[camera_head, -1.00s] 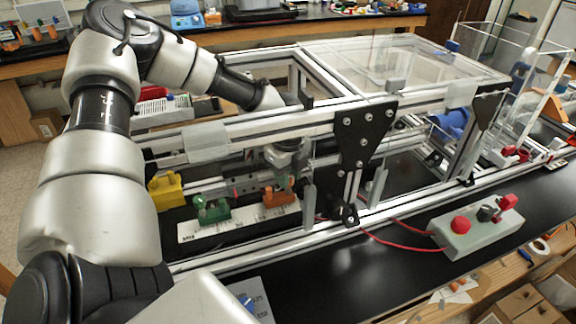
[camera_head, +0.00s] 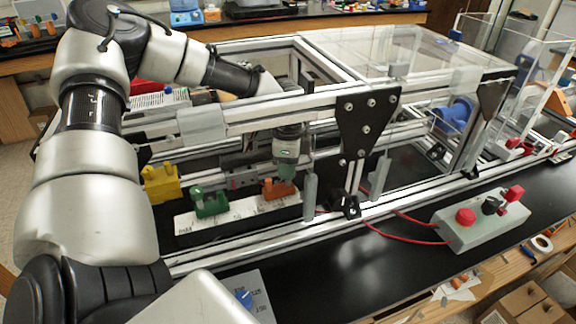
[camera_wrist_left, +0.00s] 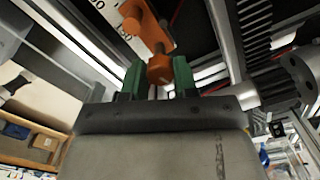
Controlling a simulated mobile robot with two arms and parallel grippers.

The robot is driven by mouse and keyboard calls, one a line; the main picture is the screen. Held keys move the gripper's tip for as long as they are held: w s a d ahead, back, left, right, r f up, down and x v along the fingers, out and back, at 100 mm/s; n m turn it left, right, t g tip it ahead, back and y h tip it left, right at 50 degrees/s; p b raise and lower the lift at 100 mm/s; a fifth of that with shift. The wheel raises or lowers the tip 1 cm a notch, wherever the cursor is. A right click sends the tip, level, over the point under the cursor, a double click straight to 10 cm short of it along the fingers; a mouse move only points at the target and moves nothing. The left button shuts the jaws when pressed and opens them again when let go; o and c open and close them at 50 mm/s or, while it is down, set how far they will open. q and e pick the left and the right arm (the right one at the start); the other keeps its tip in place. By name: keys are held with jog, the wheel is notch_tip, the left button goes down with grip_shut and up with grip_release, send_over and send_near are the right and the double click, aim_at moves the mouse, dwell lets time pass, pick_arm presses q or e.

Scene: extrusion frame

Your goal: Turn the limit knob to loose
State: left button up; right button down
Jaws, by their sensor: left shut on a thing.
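The orange stop (camera_head: 274,190) sits on the white scale strip (camera_head: 240,219) inside the frame. Its orange knob (camera_wrist_left: 160,69) shows in the left wrist view, with the stop's orange arm (camera_wrist_left: 143,22) beyond it. My left gripper (camera_head: 287,173) reaches down through the frame from above. Its green fingertips (camera_wrist_left: 158,75) are shut on the knob from both sides. The fingers hide part of the knob in the head view. I cannot read any loose or tight marking. My right gripper is not in view.
A green stop (camera_head: 210,203) and a yellow block (camera_head: 160,184) stand left of the orange stop. Aluminium rails and a black plate (camera_head: 364,122) close in around my left arm. A control box (camera_head: 480,228) with a red button stands at the right.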

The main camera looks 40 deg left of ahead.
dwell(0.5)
pick_arm(q)
jog(key=o, duration=0.9)
notch_tip(320, 180, up, 8)
jog(key=shift+f+b, duration=0.25)
jog(key=shift+b, duration=0.1)
